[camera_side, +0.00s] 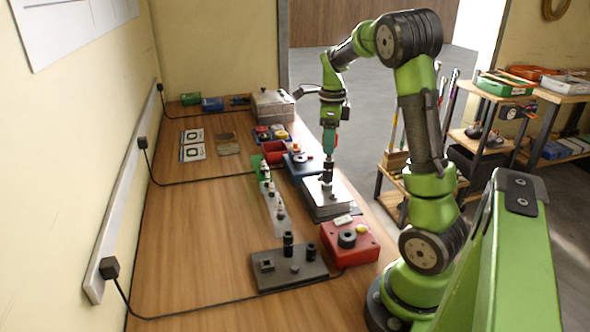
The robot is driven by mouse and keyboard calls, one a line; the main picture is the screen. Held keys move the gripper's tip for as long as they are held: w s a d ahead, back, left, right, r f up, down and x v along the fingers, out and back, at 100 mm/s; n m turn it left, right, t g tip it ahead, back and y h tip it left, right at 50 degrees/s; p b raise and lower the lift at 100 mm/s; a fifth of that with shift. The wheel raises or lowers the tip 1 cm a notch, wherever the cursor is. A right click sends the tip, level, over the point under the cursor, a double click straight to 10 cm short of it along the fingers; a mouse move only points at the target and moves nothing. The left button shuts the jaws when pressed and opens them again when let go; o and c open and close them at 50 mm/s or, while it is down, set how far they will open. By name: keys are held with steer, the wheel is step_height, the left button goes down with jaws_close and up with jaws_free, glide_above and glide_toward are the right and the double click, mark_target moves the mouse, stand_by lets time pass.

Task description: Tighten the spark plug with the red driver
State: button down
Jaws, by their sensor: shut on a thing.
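My gripper (328,160) points down over a grey metal block (328,203) in the middle right of the bench. It is shut on a small dark cylindrical piece (326,180), which stands upright at the block's top. I cannot tell its colour beyond dark, nor whether it touches the block. I cannot make out for certain which thing is the red driver. Several small upright parts with pale tops, possibly spark plugs (265,170), stand in a row on a pale strip (275,226) left of the block. What lies under the held piece is hidden.
A red box (365,251) with a black knob and yellow button sits in front. Left of it is a dark plate (272,280) with black posts. A red bin (275,149) and blue box (300,170) stand behind. The bench's left side is mostly clear, crossed by cables.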

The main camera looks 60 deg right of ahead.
steer(key=m, duration=0.7)
steer(key=shift+m, duration=0.4)
steer(key=c, duration=0.5)
jaws_free()
